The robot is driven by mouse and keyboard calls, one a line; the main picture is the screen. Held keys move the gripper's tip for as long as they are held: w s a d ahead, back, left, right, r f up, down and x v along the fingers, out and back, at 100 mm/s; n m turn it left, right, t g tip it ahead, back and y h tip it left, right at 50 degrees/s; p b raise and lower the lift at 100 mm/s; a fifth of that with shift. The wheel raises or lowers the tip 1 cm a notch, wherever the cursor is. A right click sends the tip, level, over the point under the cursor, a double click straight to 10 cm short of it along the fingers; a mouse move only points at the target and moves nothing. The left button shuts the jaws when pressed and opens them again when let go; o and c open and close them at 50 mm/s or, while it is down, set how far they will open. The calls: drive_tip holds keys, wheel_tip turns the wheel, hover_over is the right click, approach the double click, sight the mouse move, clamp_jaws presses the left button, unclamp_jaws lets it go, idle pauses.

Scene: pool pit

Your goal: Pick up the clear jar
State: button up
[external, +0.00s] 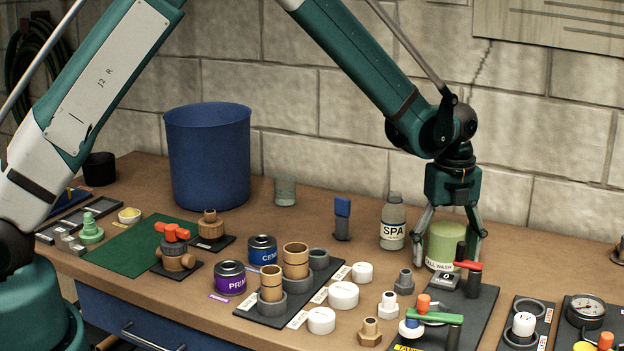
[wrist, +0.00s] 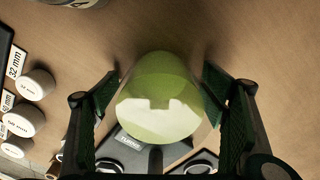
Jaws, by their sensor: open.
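A clear-walled jar of pale green (external: 446,243) stands upright on the bench at right, with a white label that seems to read "CELL WASH". My gripper (external: 449,236) points down over it, open, with one finger on each side. In the wrist view the jar's pale green round top (wrist: 158,95) lies between my two green finger pads, with a visible gap at each side. A second, smaller see-through jar (external: 284,190) stands empty-looking at the back, right of the blue bucket.
A grey SPA bottle (external: 393,222) stands just left of my gripper. A dark board with a red-handled valve (external: 467,267) lies close in front of the green jar. White caps (external: 343,295) and fittings crowd the front left. The bench behind, toward the wall, is mostly clear.

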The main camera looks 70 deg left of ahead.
drive_tip(key=c, duration=1.5)
wheel_tip(320, 180, up, 10)
idle(0.6)
